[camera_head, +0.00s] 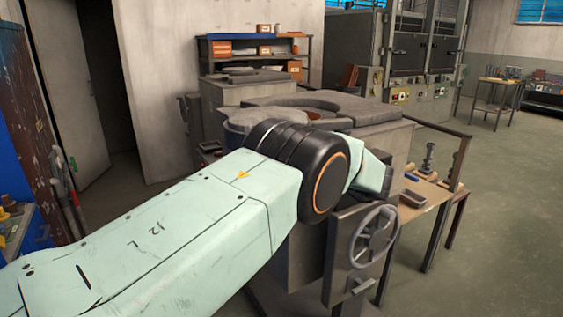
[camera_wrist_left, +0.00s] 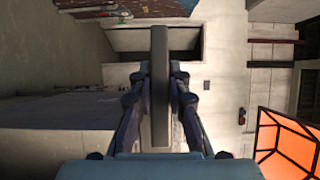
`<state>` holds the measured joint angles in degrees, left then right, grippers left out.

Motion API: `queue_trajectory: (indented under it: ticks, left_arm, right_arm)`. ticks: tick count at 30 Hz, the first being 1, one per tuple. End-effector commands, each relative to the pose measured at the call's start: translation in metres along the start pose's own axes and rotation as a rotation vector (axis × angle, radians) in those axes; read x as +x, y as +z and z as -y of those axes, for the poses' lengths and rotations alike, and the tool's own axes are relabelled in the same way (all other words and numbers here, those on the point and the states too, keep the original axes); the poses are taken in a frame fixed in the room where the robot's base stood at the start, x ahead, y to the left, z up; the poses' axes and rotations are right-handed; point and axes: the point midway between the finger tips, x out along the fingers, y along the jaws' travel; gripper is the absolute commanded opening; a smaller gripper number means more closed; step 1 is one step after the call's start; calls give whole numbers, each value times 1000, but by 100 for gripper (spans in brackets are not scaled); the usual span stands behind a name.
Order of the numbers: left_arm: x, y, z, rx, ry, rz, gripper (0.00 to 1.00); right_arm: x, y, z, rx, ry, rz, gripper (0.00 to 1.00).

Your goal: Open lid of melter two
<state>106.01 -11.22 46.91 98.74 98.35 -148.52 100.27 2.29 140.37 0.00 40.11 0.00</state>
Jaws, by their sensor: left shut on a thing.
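A big grey melter (camera_head: 385,136) stands at the middle of the head view, with a round grey lid-like disc (camera_head: 250,119) and a curved rim on its top. A second grey unit with a flat top (camera_head: 240,78) stands behind it; no label shows which is melter two. My left arm crosses in front and its black joint hides the gripper there. In the left wrist view my left gripper (camera_wrist_left: 160,82) is shut on an upright dark bar (camera_wrist_left: 160,45), seemingly a handle. What the bar joins is not clear. My right gripper is not in view.
A handwheel (camera_head: 373,234) on a grey plate stands in front of the melter. A wooden bench (camera_head: 427,195) with a small tray (camera_head: 412,198) and metal parts is at right. A shelf (camera_head: 305,66) stands behind. Orange panes (camera_wrist_left: 285,142) show in the wrist view. The floor at right is clear.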

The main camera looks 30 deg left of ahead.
Motion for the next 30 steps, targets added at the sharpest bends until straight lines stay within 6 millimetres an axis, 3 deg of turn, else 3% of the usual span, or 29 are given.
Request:
queue_trajectory:
  ticks: [6, 7, 15, 24, 30]
  left_arm:
    - [-1, -2, 3, -5, -3, -7, 0]
    - [-1, -2, 3, -5, -3, -7, 18]
    - [-3, -1, 2, -3, -2, -5, 40]
    - [-6, 0, 1, -2, -1, -5, 40]
    - [-32, -1, 1, -3, 0, -8, 40]
  right_arm:
    - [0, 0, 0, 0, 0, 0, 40]
    - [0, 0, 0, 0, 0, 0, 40]
    - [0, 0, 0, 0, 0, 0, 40]
    - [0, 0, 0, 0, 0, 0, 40]
    - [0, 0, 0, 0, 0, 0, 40]
